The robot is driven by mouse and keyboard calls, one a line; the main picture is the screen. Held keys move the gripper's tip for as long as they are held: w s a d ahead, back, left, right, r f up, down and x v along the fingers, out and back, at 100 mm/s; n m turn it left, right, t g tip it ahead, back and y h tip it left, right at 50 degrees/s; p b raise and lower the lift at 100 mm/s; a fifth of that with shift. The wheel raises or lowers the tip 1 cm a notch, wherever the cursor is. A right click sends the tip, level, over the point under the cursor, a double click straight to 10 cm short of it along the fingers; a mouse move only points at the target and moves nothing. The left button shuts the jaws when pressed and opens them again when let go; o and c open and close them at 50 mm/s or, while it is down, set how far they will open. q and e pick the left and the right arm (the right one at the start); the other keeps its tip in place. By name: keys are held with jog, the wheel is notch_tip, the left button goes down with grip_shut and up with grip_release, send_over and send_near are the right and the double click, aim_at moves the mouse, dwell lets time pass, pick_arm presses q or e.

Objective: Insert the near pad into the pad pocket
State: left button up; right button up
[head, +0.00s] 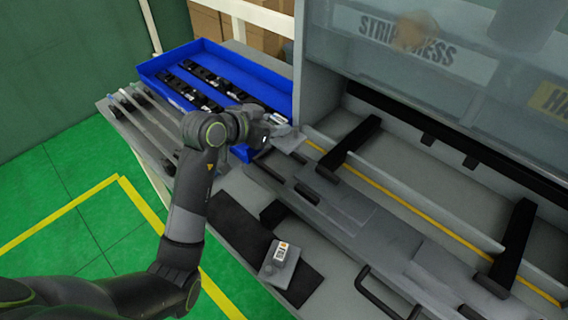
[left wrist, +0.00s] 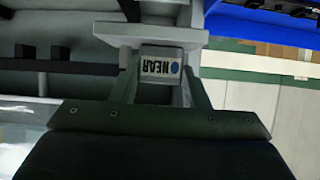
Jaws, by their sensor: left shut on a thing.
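My left gripper (head: 278,130) is shut on the near pad (left wrist: 160,68), a grey block whose white label reads NEAR, upside down in the left wrist view. In the head view the label end of the near pad (head: 279,118) shows at the fingers, over the left end of the press's front ledge. A grey block (left wrist: 150,32) lies just beyond the fingertips in the left wrist view. I cannot tell whether the pad touches it or sits in it. The pad pocket cannot be made out for certain. My right gripper is not in view.
A second grey pad (head: 280,264) with a label lies on a dark mat (head: 238,226) at the front. A blue tray (head: 175,62) with dark clips stands behind my left arm. The press (head: 300,70) has a clear screen, black brackets and a black handle (head: 385,292).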

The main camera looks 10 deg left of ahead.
pick_arm(q)
notch_tip(320, 180, down, 5)
jog(key=shift+s+a+f, duration=0.1)
jog(key=shift+s+a, duration=0.05)
jog(key=shift+f+p, duration=0.3)
jog(key=shift+f, duration=1.9)
jog(key=shift+f, duration=0.1)
jog(key=o, duration=1)
